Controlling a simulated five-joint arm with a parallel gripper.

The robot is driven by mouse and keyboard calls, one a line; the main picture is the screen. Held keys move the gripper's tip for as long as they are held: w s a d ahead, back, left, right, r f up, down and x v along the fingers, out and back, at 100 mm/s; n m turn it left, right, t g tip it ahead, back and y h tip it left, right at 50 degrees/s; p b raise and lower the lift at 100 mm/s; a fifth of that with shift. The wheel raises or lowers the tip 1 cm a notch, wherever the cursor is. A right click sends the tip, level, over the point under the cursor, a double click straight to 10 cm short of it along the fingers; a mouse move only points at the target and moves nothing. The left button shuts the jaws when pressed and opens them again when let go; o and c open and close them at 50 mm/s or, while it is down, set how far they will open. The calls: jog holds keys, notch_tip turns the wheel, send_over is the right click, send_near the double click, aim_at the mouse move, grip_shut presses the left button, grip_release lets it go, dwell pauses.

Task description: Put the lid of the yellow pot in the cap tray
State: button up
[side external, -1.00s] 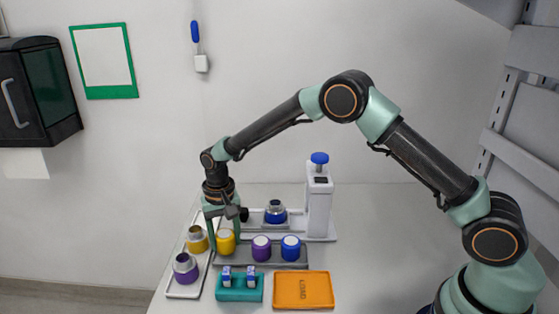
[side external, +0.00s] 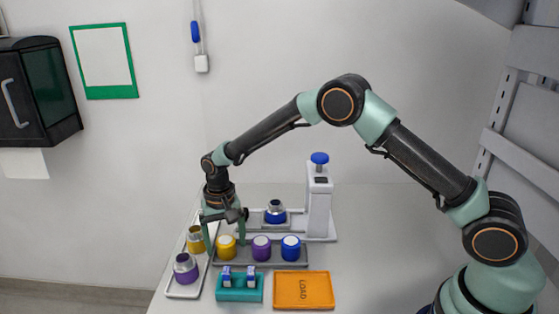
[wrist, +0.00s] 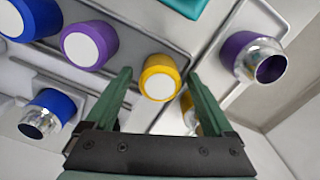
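The yellow lid (side external: 225,247), with a white top, sits upright at the left end of the grey cap tray (side external: 276,257), beside the purple lid (side external: 261,247) and blue lid (side external: 291,248). My gripper (side external: 226,242) is over the yellow lid with its fingers spread on either side. In the wrist view, the yellow lid (wrist: 160,78) shows between the open fingers with gaps to both. The yellow pot (side external: 196,239), its neck uncovered, stands on the white tray (side external: 184,291) at the left. A finger partly hides this pot in the wrist view.
A purple pot (side external: 186,269) with a silver neck stands on the white tray. Behind the cap tray, a blue pot (side external: 275,213) sits by a white press (side external: 319,200). A teal holder (side external: 240,294) and an orange tray (side external: 303,290) lie in front. The table's right side is clear.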

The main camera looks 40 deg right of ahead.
aim_at(225, 240)
notch_tip(225, 240, up, 13)
jog(key=s+d+r+n+t, duration=0.2)
jog(key=s+d+r+t, duration=0.1)
jog(key=s+d+r, duration=0.7)
jog(key=s+d+n+t, duration=0.2)
jog(key=s+d, duration=0.1)
jog(key=s, duration=0.8)
jog(key=shift+s+n+t, duration=0.2)
jog(key=shift+n+t, duration=0.1)
